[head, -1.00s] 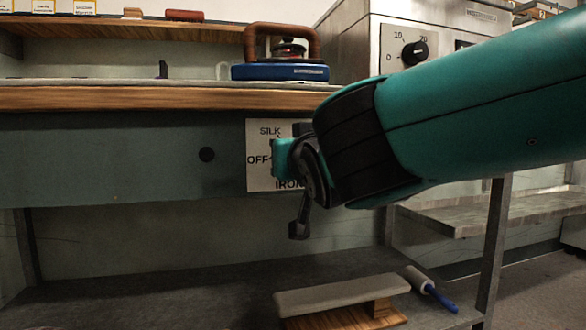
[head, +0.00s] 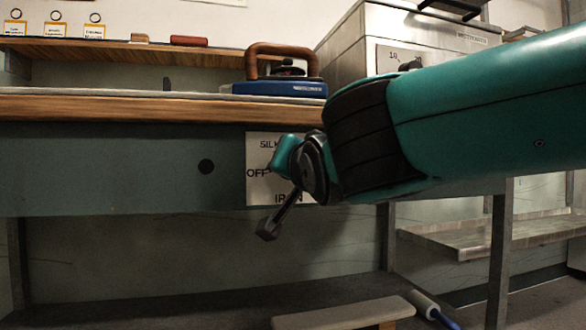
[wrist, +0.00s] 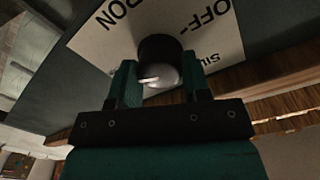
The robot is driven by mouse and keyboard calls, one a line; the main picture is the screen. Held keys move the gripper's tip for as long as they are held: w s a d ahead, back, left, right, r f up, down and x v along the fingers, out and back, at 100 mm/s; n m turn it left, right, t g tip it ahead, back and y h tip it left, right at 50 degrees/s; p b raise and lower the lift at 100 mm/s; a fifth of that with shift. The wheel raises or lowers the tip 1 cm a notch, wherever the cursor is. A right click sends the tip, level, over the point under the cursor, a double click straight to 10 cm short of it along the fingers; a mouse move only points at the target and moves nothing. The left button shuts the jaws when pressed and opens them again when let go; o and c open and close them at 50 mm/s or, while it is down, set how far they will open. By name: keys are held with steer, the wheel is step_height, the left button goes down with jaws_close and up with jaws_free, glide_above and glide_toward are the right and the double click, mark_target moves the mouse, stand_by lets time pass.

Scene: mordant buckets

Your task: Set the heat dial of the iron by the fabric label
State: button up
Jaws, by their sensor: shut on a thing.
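The iron (head: 285,89), blue with a brown handle, stands on the bench top. Its white dial plate (head: 256,187) is on the bench front; SILK, OFF and IRON show in part. The dial (wrist: 158,50) is a dark round knob with a paler face and a white mark, seen in the wrist view. My gripper (wrist: 158,70) is shut on the dial, one teal finger on each side. In the head view my gripper (head: 287,155) covers the dial and part of the plate, so the dial's setting is unclear. Fabric labels (head: 55,30) hang at upper left, too small to read surely.
A grey machine (head: 415,30) with its own knob panel stands at right. A padded board (head: 342,313) and a blue-handled roller (head: 428,305) lie on the low shelf.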

steer(key=shift+a, duration=0.1)
steer(key=o, duration=0.9)
steer(key=shift+b+v, duration=3.3)
steer(key=shift+v, duration=5.45)
